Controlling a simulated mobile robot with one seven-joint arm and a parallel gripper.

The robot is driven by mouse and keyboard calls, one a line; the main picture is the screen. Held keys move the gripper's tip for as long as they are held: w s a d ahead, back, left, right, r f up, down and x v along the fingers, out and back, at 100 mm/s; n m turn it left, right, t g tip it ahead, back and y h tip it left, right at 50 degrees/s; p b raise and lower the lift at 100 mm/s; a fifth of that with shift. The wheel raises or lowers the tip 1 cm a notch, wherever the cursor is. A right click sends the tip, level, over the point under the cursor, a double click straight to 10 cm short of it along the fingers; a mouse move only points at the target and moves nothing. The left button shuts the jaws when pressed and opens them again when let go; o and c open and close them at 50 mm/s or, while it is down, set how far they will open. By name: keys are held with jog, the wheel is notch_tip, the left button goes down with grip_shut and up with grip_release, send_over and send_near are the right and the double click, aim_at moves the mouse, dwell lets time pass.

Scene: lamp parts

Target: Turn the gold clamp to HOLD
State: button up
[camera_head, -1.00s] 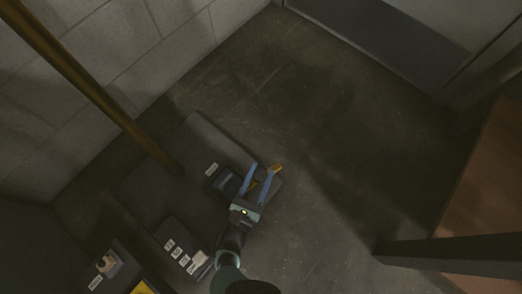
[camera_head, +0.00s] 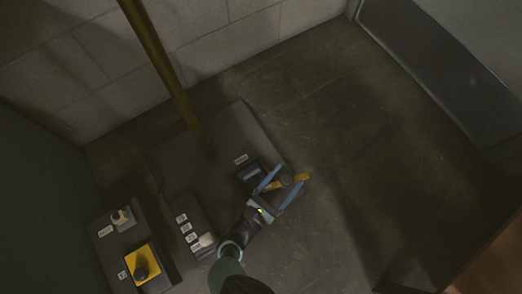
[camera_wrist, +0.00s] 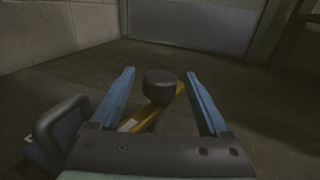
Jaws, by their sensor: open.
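The gold clamp (camera_head: 302,177) is a short gold bar with a dark round knob (camera_head: 285,180), at the right edge of a dark base plate (camera_head: 235,130). In the wrist view the gold bar (camera_wrist: 143,117) runs slantwise behind and below the dark knob (camera_wrist: 160,84). My gripper (camera_head: 290,177) is open. Its two blue fingers stand on either side of the knob, with visible gaps in the wrist view (camera_wrist: 160,75). Whether either finger touches the bar is unclear. No HOLD marking is readable.
A dark box with a blue-grey face (camera_head: 251,175) stands just left of the fingers. A brass pole (camera_head: 168,65) rises from the plate. A panel of labelled switches (camera_head: 190,225) and a yellow box with a black knob (camera_head: 141,264) lie left. Floor at right is clear.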

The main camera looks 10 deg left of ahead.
jog(key=shift+v, duration=6.25)
jog(key=shift+p, duration=0.3)
